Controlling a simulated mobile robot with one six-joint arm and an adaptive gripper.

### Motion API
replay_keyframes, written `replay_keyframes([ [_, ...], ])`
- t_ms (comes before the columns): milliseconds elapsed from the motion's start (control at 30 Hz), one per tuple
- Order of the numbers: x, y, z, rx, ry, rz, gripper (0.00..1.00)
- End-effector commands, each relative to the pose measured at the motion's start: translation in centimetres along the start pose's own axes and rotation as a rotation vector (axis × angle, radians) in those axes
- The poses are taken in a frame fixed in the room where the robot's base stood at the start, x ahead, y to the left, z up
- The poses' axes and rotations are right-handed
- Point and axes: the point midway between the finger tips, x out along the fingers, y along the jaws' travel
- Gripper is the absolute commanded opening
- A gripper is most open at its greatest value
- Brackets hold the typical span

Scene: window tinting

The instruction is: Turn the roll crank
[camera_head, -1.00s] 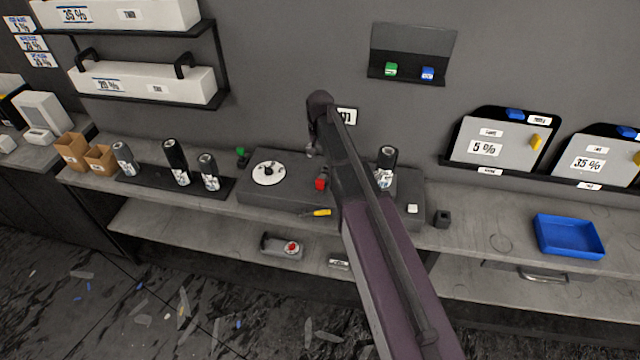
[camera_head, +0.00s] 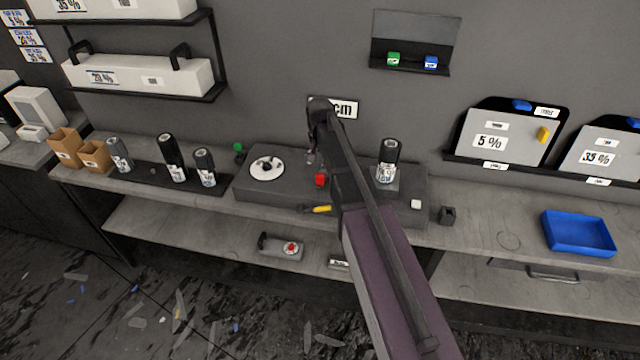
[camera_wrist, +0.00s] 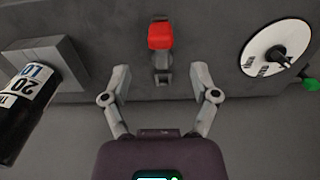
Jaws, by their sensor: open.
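A dark grey bench unit (camera_head: 285,205) carries a white disc with a black handle (camera_head: 267,169), a red knob (camera_head: 320,180), a yellow-handled piece (camera_head: 320,209) and an upright black roll (camera_head: 388,160) at its right. Which of these is the roll crank I cannot tell for sure. My gripper (camera_head: 311,157) hangs above and behind the red knob. In the wrist view my gripper (camera_wrist: 160,72) is open and empty. The red knob (camera_wrist: 161,36) sits on a small grey stem ahead of the fingertips, apart from them. The disc (camera_wrist: 276,52) is at right, the labelled roll (camera_wrist: 28,98) at left.
A green knob (camera_head: 239,147) is at the unit's left end. Three more rolls (camera_head: 172,158) stand on a black strip at left. A blue tray (camera_head: 578,234) lies on the right bench. A wall shelf (camera_head: 412,66) holds green and blue blocks.

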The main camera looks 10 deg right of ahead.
Motion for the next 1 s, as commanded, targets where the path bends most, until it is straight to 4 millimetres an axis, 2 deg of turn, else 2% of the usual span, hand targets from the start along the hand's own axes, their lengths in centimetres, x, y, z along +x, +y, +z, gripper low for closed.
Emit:
replay_keyframes([
  [33,0.8,0.0,0.0,0.000,0.000,0.000,0.77],
  [700,6.0,0.0,0.0,0.000,0.000,0.000,0.77],
  [1000,7.7,0.0,0.0,0.000,0.000,0.000,0.77],
])
